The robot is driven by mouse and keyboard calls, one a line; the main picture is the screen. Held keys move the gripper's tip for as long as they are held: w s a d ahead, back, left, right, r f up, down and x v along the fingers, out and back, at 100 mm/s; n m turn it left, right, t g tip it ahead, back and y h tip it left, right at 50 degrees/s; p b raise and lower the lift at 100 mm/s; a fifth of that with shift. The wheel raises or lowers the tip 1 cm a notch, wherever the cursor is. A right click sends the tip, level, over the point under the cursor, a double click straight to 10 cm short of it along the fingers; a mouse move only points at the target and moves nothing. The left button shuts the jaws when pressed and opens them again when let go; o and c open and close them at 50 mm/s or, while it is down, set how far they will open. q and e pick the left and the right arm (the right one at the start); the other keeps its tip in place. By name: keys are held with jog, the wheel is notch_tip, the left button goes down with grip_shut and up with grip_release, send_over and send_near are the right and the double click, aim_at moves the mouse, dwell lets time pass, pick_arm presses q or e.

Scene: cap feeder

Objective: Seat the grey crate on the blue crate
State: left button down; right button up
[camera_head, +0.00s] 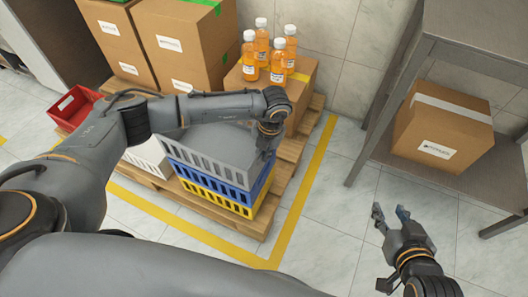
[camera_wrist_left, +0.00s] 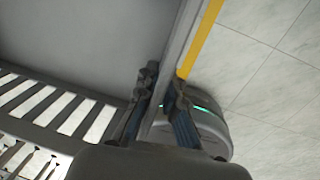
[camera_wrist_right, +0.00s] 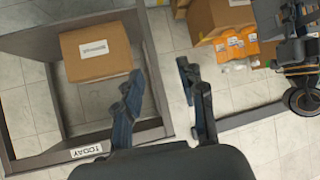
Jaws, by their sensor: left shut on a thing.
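The grey crate (camera_head: 205,164) is directly above the blue crate (camera_head: 227,181) in the head view, roughly lined up with it. I cannot tell whether it rests fully on it. My left gripper (camera_head: 270,128) is shut on the grey crate's right wall. The left wrist view shows the fingers (camera_wrist_left: 163,95) on either side of that wall and the crate's grey inside (camera_wrist_left: 80,40). My left arm covers part of the crate's back. The blue crate stands on a yellow crate (camera_head: 215,199). My right gripper (camera_head: 391,217) is open and empty over the floor at the right.
The crates stand on a wooden pallet (camera_head: 250,226) with a white crate (camera_head: 150,156), cardboard boxes (camera_head: 180,45) and several orange bottles (camera_head: 279,67). A red bin (camera_head: 75,107) is at the left. A grey table (camera_head: 480,30) with a box (camera_head: 440,125) below stands right. Floor between is clear.

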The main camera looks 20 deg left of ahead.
jog(key=shift+w+r, duration=0.15)
pick_arm(q)
jog(key=shift+f, duration=0.2)
pick_arm(e)
jog(key=shift+w+a+r+t, duration=0.25)
jog(key=shift+r+t, duration=0.15)
jog(key=shift+w+r, duration=0.1)
jog(key=shift+r, duration=0.05)
